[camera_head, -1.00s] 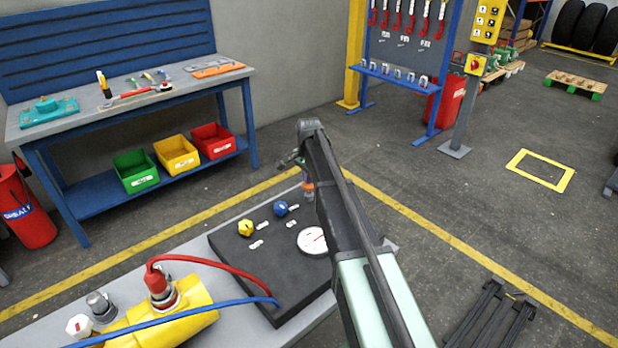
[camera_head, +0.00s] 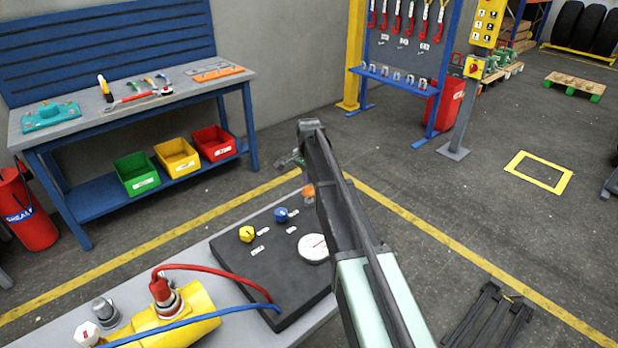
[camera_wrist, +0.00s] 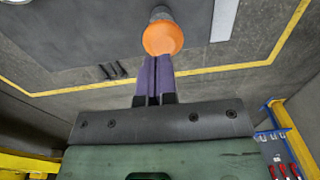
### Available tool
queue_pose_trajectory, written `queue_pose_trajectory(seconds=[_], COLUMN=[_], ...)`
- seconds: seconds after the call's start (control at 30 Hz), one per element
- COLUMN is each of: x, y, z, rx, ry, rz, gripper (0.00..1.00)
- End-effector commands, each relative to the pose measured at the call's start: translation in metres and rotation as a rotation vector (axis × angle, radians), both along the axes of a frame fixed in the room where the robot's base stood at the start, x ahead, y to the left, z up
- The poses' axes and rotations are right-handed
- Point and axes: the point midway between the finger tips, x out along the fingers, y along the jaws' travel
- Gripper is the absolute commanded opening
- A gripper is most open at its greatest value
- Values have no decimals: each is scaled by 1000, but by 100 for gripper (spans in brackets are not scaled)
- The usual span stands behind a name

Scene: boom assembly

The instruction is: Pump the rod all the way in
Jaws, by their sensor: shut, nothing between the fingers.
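My gripper's two purple fingers (camera_wrist: 154,68) are pressed together in the wrist view, with nothing between them. An orange round knob (camera_wrist: 162,38) on a grey shaft lies just beyond the fingertips; I cannot tell whether they touch it. In the head view the orange knob (camera_head: 308,191) shows at the far edge of the black panel, partly behind my arm. My fingers are mostly hidden there. The yellow cylinder (camera_head: 203,310) lies on the grey bench with a red hose and a blue hose running to the panel.
The black panel (camera_head: 250,268) carries a yellow knob (camera_head: 247,234), a blue knob (camera_head: 281,215) and a round gauge (camera_head: 313,248). A blue workbench (camera_head: 72,139) with coloured bins stands behind. Floor to the right is mostly clear.

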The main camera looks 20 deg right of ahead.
Motion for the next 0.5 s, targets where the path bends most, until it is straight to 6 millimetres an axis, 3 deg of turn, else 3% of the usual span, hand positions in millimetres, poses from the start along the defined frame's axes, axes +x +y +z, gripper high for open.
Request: queue_pose_trajectory(seconds=[0.03, 0.2, 0.33, 0.5], x=[0, -1, -1, -1], y=[0, 0, 1, 1], z=[28, 69, 86, 87], rx=[0, 0, -1, -1], ry=[0, -1, -1, -1], rz=[0, 0, 0, 0], gripper=[0, 0, 0, 0])
